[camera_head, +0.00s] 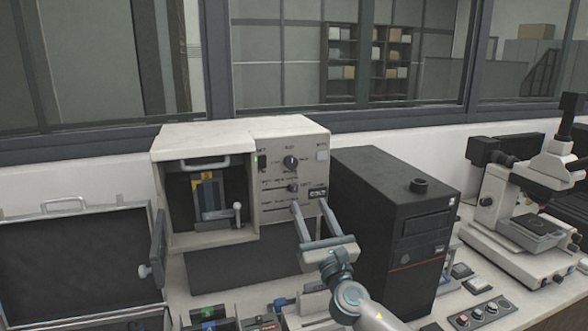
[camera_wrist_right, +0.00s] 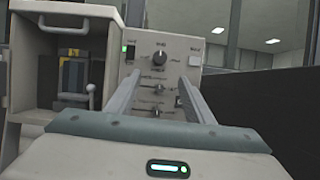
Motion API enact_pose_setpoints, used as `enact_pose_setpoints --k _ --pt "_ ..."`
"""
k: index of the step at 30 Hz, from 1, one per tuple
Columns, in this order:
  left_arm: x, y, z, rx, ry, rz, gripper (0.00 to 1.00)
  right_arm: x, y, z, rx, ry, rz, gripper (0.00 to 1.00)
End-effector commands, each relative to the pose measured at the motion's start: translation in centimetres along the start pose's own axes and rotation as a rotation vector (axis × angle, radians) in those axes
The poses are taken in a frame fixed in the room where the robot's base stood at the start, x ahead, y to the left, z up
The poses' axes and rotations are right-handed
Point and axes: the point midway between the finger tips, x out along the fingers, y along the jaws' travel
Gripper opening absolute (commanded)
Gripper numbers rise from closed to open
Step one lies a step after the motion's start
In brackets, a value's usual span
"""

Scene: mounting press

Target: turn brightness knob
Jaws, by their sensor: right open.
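A pale press-like machine (camera_head: 200,135) has a control panel (camera_head: 318,140) on its right side, with a large dark round knob (camera_head: 291,163) and a smaller knob (camera_head: 293,188) below it. The large knob (camera_wrist_right: 159,58) also shows in the right wrist view, above smaller controls between my fingers. I cannot read which knob is labelled brightness. My right gripper (camera_head: 309,204) is open and empty, its fingers pointing toward the lower part of the panel. The large knob lies beyond and above the fingertips. I cannot tell whether the fingertips touch the panel. My left gripper is not in view.
A black computer tower (camera_head: 380,215) stands close right of the machine. An open dark case (camera_head: 75,250) is at the left. Small items crowd the bench front.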

Motion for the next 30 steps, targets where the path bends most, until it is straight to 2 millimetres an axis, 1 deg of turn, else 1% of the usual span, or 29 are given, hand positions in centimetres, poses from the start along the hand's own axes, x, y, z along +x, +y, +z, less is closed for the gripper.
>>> enact_pose_setpoints --k 1,5,12,21,24,30 --pt "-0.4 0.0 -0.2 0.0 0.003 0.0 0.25 0.8 0.0 0.2 0.0 -0.001 0.0 0.48" --pt "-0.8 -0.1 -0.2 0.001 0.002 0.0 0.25 2.9 0.0 0.3 0.0 -0.001 -0.001 0.48" --pt "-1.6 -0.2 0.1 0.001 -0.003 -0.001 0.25 7.0 0.1 0.2 0.0 0.0 -0.001 0.48" --pt "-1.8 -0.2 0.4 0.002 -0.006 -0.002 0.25 11.6 0.0 0.1 -0.001 -0.001 -0.001 0.48" --pt "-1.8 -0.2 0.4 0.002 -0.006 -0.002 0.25 12.8 0.1 0.1 -0.001 0.0 0.0 0.48" --pt "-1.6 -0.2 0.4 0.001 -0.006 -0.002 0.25 14.6 0.0 0.0 0.0 -0.001 0.0 0.48"
